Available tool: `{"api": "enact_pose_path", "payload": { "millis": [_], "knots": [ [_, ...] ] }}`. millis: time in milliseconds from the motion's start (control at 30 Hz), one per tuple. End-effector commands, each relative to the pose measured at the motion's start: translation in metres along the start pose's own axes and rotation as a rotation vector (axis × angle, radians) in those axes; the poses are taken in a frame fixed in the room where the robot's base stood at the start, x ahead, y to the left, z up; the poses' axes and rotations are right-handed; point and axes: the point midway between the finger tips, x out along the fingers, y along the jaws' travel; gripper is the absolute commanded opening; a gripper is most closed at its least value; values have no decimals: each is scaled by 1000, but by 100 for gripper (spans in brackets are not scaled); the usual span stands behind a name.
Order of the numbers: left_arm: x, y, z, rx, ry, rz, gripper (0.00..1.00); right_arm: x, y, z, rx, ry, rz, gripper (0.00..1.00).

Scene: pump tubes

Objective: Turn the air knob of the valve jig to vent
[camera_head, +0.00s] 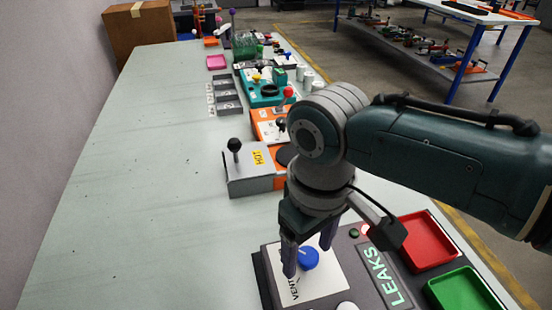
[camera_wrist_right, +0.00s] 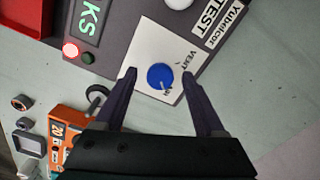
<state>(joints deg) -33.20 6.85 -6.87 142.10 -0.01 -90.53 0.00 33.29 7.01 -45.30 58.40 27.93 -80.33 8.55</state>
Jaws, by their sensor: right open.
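The valve jig (camera_head: 372,281) is a dark grey box at the lower right of the head view, lettered LEAKS. Its blue round air knob (camera_head: 309,258) sits on a white plate marked VENT. In the right wrist view, the blue knob (camera_wrist_right: 160,76) has a pale pointer line at its lower edge, near the small AIR lettering. My right gripper (camera_head: 308,272) is open above the plate, pointing down. In the right wrist view, its two fingers (camera_wrist_right: 160,72) stand on either side of the knob, with gaps on both sides. My left gripper is out of view.
A red tray (camera_head: 427,240) and a green tray (camera_head: 465,292) lie to the jig's right. A grey HOT box with a black lever (camera_head: 248,178) and an orange device (camera_head: 270,125) stand farther back. The table's left side (camera_head: 140,190) is clear.

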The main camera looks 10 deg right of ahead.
Motion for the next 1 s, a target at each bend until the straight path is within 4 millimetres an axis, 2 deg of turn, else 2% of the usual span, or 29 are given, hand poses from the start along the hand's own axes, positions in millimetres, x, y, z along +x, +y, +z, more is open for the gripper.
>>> {"api": "enact_pose_path", "payload": {
  "millis": [167,800,1000],
  "knots": [
    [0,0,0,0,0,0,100,0,0,0,0,0,0,72],
    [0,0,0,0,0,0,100,-1,0,0,0,0,0,1],
    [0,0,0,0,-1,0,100,-1,0,0,-1,0,0,0]
  ]
}}
